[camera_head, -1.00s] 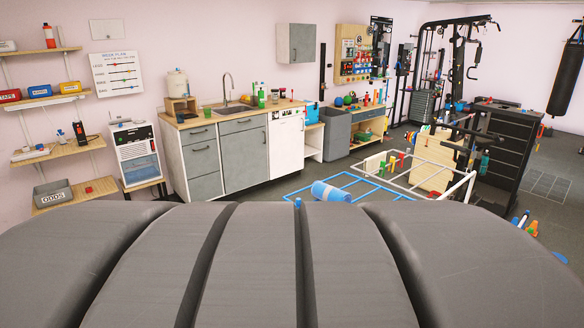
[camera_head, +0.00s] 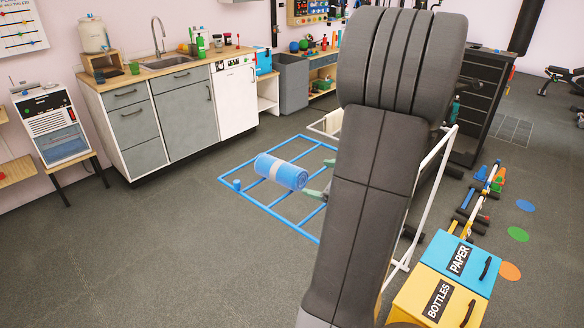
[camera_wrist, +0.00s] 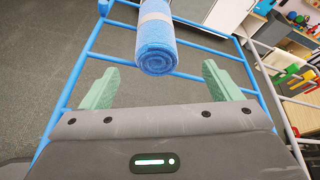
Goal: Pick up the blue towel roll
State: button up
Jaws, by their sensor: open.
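The blue towel roll (camera_head: 282,171) lies on its side on a blue slatted frame (camera_head: 240,198) low over the floor. A pale band wraps its middle. In the wrist view the roll (camera_wrist: 156,45) is ahead of my gripper, its near round end facing me. My gripper (camera_wrist: 160,82) is open, with two green fingers apart and nothing between them. The roll is beyond the fingertips, roughly centred between them and not touching. In the head view my arm hides most of the gripper; green finger parts (camera_head: 318,193) show just right of the roll.
A white rail frame (camera_head: 432,165) stands right of the blue frame, close to my arm. Yellow and blue bins (camera_head: 437,298) stand at lower right. A counter with a sink (camera_head: 165,68) is behind. The floor to the left is clear.

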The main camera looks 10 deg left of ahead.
aim_at(288, 173)
jog(key=x, duration=0.4)
jog(key=p+x, duration=0.1)
jog(key=x, duration=0.3)
jog(key=p+x, duration=0.1)
jog(key=x, duration=0.3)
jog(key=shift+s+a, duration=0.1)
jog(key=shift+a, duration=0.45)
jog(key=c, duration=1.2)
